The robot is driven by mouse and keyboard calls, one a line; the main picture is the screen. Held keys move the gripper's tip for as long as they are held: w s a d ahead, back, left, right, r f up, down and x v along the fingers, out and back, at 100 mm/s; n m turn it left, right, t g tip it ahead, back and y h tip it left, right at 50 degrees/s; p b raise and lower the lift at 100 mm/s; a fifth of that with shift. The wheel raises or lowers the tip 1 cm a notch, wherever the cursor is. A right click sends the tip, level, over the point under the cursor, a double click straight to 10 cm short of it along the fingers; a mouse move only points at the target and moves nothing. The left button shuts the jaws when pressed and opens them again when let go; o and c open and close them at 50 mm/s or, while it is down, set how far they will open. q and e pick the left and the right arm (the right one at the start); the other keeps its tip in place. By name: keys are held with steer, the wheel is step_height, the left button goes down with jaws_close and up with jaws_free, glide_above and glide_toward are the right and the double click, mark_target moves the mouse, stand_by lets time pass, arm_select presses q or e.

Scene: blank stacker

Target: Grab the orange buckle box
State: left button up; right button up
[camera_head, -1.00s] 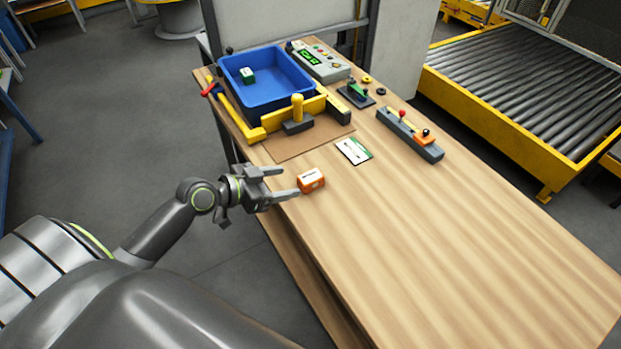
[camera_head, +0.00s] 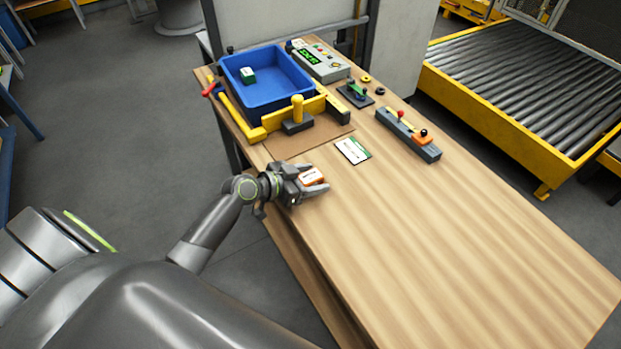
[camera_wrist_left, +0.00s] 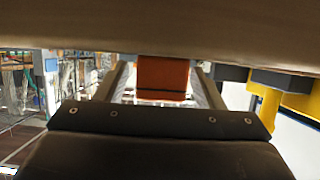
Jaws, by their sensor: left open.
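The orange buckle box (camera_head: 312,177) is a small orange block with a white label on top, on the wooden table near its left edge. My left gripper (camera_head: 318,181) is open, with a finger on either side of the box. In the left wrist view the orange box (camera_wrist_left: 163,78) is between the two fingers of the gripper (camera_wrist_left: 165,85). Whether the fingers touch it is unclear. My right gripper is not in view.
On the table (camera_head: 440,240), a blue bin (camera_head: 290,95) holding a green-and-white box stands behind a yellow fence. A white-and-green card (camera_head: 353,151) lies just beyond the gripper. A grey switch bar (camera_head: 408,135) is further right. The table's near right is clear.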

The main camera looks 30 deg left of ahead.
arm_select(q)
steer(key=c, duration=1.1)
steer(key=shift+r, duration=0.1)
steer(key=shift+c, duration=0.2)
